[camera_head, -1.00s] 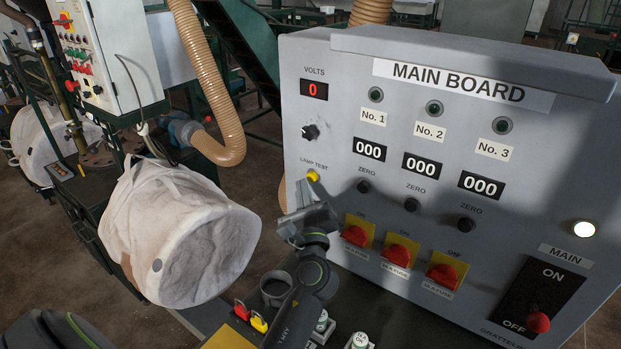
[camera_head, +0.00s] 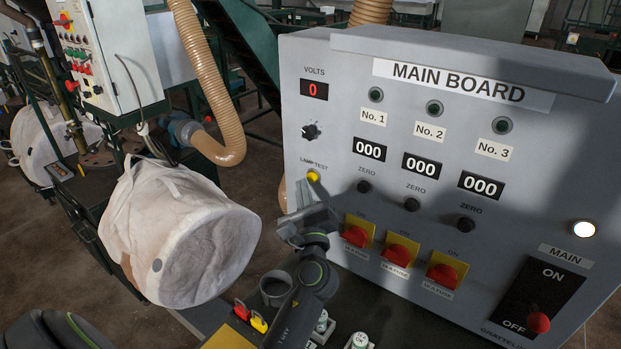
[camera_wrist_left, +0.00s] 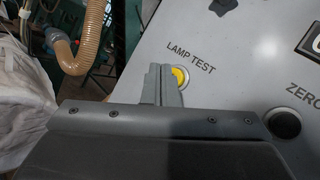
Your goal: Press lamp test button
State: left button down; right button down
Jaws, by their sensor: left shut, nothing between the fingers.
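The yellow lamp test button (camera_head: 313,176) sits on the left part of the grey main board (camera_head: 330,140), under the words LAMP TEST. In the left wrist view the button (camera_wrist_left: 180,78) is partly covered by my left gripper (camera_wrist_left: 160,82). My left gripper (camera_head: 308,192) is shut and empty. Its tip is close to the button, just below it in the head view. I cannot tell whether it touches the button. My right gripper is not in view.
A black selector knob (camera_head: 311,132) is above the button. A red and yellow switch (camera_head: 357,231) and a black zero knob (camera_head: 364,187) are to the right. A white bulk bag (camera_head: 175,240) hangs at left. Padlocks (camera_head: 250,315) lie in front.

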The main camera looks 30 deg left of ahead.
pick_arm(q)
jog(key=shift+w, duration=0.15)
jog(key=shift+w, duration=0.3)
jog(key=shift+w+d, duration=0.1)
jog(key=shift+w, duration=0.3)
dwell(0.7)
jog(key=shift+s, duration=0.15)
dwell(0.3)
jog(key=shift+s, duration=0.7)
jog(key=s, duration=0.3)
jog(key=s+p, duration=0.1)
jog(key=s, duration=0.1)
jog(key=shift+a, duration=0.25)
